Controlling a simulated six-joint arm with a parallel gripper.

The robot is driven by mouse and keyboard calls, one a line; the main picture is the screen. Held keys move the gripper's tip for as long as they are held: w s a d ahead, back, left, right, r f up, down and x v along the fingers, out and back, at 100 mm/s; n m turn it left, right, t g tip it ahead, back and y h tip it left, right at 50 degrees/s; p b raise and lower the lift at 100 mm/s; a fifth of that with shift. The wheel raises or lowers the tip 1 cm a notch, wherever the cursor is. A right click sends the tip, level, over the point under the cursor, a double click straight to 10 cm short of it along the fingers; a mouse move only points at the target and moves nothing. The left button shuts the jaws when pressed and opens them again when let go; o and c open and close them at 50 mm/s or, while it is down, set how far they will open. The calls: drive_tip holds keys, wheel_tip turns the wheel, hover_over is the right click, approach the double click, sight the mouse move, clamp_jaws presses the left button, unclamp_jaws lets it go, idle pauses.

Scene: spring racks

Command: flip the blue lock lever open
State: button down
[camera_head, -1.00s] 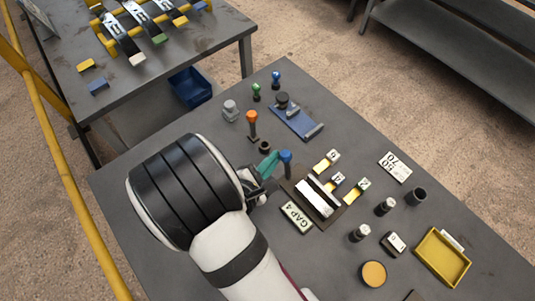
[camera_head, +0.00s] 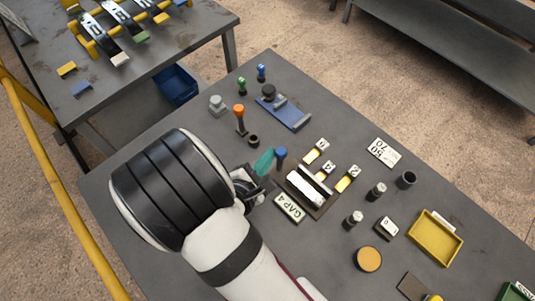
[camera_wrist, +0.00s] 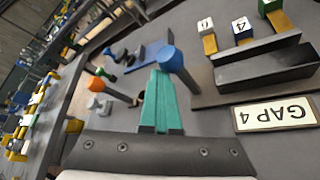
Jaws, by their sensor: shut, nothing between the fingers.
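The blue lock lever (camera_head: 280,154) has a round blue knob on a dark stem. It stands at the left end of the dark fixture plate (camera_head: 326,209) with the GAP 4 label. Its knob also shows in the wrist view (camera_wrist: 171,59), with the stem slanting down to the right. My gripper (camera_head: 265,161) has teal fingers, shut and empty, just left of the knob in the head view. In the wrist view my fingertips (camera_wrist: 160,76) overlap the knob's left side. I cannot tell whether they touch it.
An orange-knobbed lever (camera_head: 239,109) and a dark ring (camera_head: 253,140) stand behind my gripper. A blue plate fixture (camera_head: 292,116) lies farther back. Numbered blocks, dark cylinders and a yellow tray (camera_head: 434,238) lie to the right. Bare table lies between the fixtures.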

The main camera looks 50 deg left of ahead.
drive_tip(key=shift+d, duration=0.1)
drive_tip(key=s+d+r, duration=0.1)
drive_tip(key=s+d, duration=0.3)
drive_tip(key=s, duration=0.4)
drive_tip(key=shift+s+d, duration=0.3)
drive_tip(key=shift+d, duration=0.1)
